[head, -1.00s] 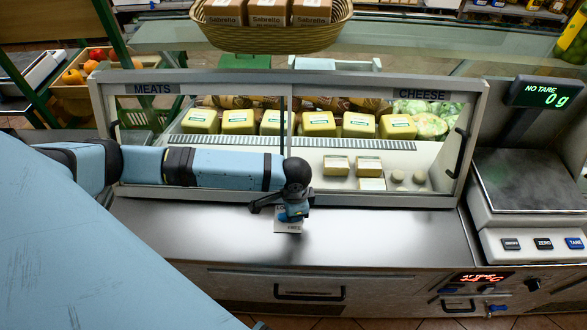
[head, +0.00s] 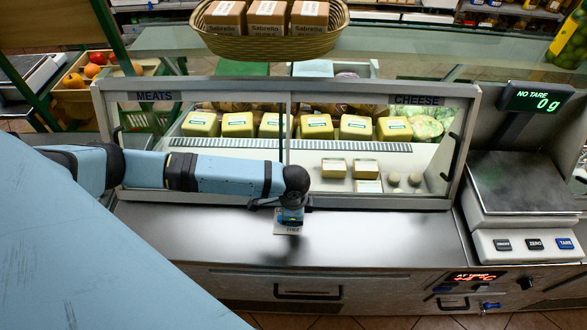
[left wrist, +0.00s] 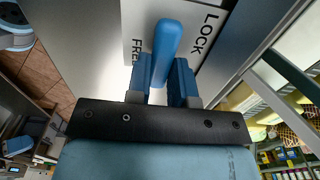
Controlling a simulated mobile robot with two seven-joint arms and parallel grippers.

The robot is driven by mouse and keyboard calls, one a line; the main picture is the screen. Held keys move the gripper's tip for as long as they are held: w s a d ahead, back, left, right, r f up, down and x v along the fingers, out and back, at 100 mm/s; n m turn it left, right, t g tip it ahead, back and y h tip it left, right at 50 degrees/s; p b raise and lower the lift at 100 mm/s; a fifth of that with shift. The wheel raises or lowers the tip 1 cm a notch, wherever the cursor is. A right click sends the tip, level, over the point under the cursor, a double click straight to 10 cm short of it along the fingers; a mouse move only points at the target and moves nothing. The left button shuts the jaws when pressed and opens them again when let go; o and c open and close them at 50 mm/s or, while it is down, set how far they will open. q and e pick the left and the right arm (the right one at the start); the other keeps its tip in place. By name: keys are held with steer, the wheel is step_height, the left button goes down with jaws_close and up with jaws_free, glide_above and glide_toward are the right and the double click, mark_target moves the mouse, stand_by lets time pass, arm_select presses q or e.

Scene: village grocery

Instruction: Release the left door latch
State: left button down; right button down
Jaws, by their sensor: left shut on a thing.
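The left door latch is a blue lever (left wrist: 168,42) on a pale plate (left wrist: 205,50) in the left wrist view. The plate reads FREE on the left of the lever and LOCK on the right. The lever lies between the words. My left gripper (left wrist: 161,80) has one finger on each side of the lever and is shut on it. In the head view my left gripper (head: 291,214) is at the foot of the glass case's middle post and hides most of the latch. The plate's lower edge (head: 288,231) shows below it. My right gripper is in neither view.
The glass case (head: 215,192) has MEATS and CHEESE panes, with cheeses inside. A steel counter (head: 395,235) is clear in front. A scale (head: 525,185) stands at the right. A basket of boxes (head: 275,42) sits above the case.

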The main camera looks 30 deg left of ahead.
arm_select(q)
steer(key=c, duration=1)
jaws_free()
step_height(320, 180, up, 14)
steer(key=shift+b, duration=0.35)
steer(key=shift+f, duration=0.1)
